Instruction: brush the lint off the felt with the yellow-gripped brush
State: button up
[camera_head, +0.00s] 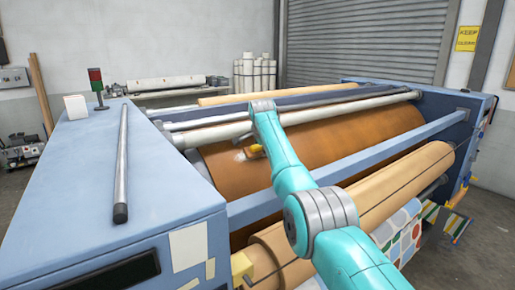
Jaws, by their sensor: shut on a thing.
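The felt is the brown-orange sheet (365,128) on the large roller in the middle of the press. A small pale patch that looks like lint (240,154) lies on it, just left of my arm. The yellow grip of the brush (254,150) shows beside my teal arm, close to the pale patch. My gripper (263,148) is mostly hidden behind the arm and is shut on the brush. The bristles are too small and too covered to make out, so I cannot tell whether they touch the felt.
A blue crossbar (405,137) and a tan roller (400,182) run in front of the felt. A pale roller (310,113) runs behind it.

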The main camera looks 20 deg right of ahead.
aim_at(246, 153)
jog(key=shift+s+a+f, duration=0.1)
jog(key=shift+s+a, duration=0.2)
jog(key=shift+a, duration=0.7)
jog(key=shift+s+a+f, duration=0.1)
jog(key=shift+s+a, duration=0.15)
jog(key=shift+a, duration=0.75)
jog(key=shift+s+a+r, duration=0.1)
jog(key=shift+s+a, duration=0.15)
jog(key=shift+a, duration=0.4)
jog(key=shift+s+a, duration=0.25)
jog(key=shift+a, duration=0.4)
jog(key=shift+a, duration=0.1)
jog(key=shift+s+a+r, duration=0.1)
jog(key=shift+s+a, duration=0.2)
jog(key=shift+a, duration=0.45)
jog(key=shift+s+a+r, duration=0.1)
jog(key=shift+s+a, duration=0.15)
jog(key=shift+a, duration=0.5)
jog(key=shift+s+a+f, duration=0.1)
jog(key=shift+s+a, duration=0.15)
jog(key=shift+a, duration=0.55)
jog(key=shift+s+a+f, duration=0.1)
jog(key=shift+s+a, duration=0.1)
jog(key=shift+a, duration=0.55)
jog(key=s+d+r, duration=0.1)
jog(key=s+r, duration=0.2)
jog(key=r, duration=0.2)
jog(key=shift+s, duration=0.15)
